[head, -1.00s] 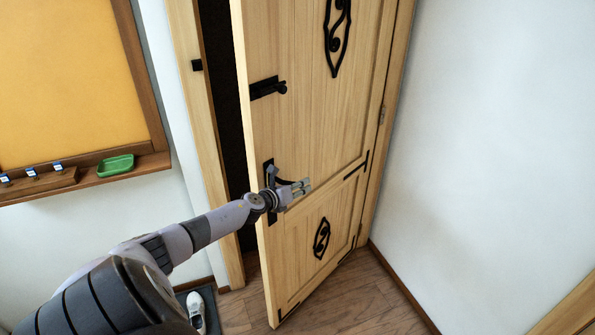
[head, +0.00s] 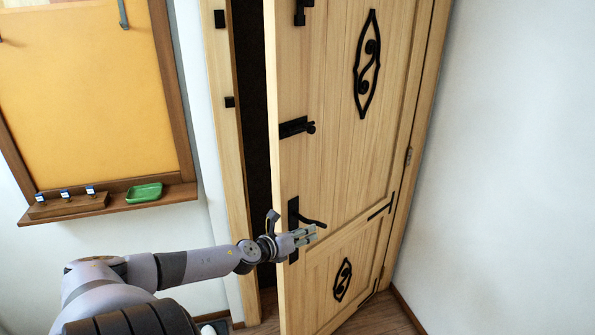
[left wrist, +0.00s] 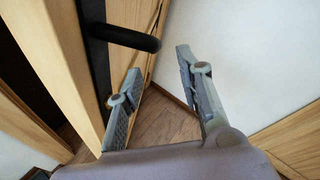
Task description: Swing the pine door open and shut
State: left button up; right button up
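The pine door (head: 345,160) stands partly open in its frame, with a dark gap along its left edge and hinges on its right side. It carries a black lever handle (head: 312,220) on a back plate, and a black bolt (head: 296,127) above. My left gripper (head: 312,234) is just below the handle in the head view. In the left wrist view the gripper (left wrist: 158,78) has its fingers spread apart with nothing between them. The handle (left wrist: 125,37) lies ahead of and above the left finger there. My right gripper is not in view.
A yellow board (head: 95,95) hangs on the left wall, with a ledge (head: 120,206) holding a green dish (head: 145,192). The door frame post (head: 232,150) stands left of the gap. A bare white wall (head: 500,160) is at the right.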

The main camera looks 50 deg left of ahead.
aim_at(355, 69)
jog(key=j+u, duration=0.15)
jog(key=u, duration=0.2)
jog(key=j+u, duration=0.1)
jog(key=u, duration=0.3)
jog(key=i+j+u, duration=0.1)
jog(key=u, duration=0.25)
